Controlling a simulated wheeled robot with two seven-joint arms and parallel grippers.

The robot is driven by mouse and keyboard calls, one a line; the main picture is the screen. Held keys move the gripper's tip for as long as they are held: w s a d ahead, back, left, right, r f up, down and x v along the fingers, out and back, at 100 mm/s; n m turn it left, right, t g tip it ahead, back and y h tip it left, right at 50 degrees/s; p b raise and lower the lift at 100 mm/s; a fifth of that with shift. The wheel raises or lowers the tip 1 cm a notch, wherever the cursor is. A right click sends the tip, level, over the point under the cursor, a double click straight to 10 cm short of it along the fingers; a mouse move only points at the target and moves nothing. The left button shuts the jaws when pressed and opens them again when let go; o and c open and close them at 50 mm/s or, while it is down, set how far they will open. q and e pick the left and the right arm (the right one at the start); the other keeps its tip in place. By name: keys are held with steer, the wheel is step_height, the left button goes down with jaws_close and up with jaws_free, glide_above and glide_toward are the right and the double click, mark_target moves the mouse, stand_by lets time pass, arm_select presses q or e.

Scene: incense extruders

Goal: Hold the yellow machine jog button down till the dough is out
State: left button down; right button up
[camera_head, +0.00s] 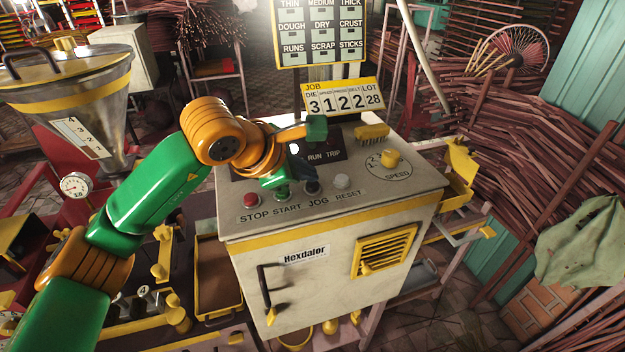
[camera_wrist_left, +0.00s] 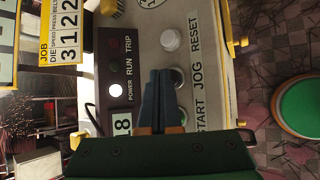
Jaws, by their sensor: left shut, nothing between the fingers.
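The yellow-trimmed machine cabinet (camera_head: 250,268) has a sloped grey panel with a button row marked STOP, START, JOG and RESET. The dark JOG button (camera_head: 312,187) shows in the head view and, partly hidden, in the wrist view (camera_wrist_left: 178,77). My left gripper (camera_head: 281,188) is shut and empty over the panel, near START and left of JOG in the head view. In the wrist view its fingertips (camera_wrist_left: 161,73) overlap the panel beside JOG; contact with the button cannot be told. I cannot make out any dough. My right gripper is out of view.
The red STOP button (camera_head: 250,200) and white RESET button (camera_head: 342,181) flank the row. A yellow speed knob (camera_head: 390,158) and brush (camera_head: 372,132) are at the panel's right. A steel hopper (camera_head: 105,92) stands left. Stick bundles (camera_head: 545,130) crowd the right.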

mark_target(307, 186)
arm_select(q)
steer(key=shift+r, duration=0.45)
step_height(307, 186, up, 5)
steer(key=p, duration=0.3)
steer(key=shift+p, duration=0.4)
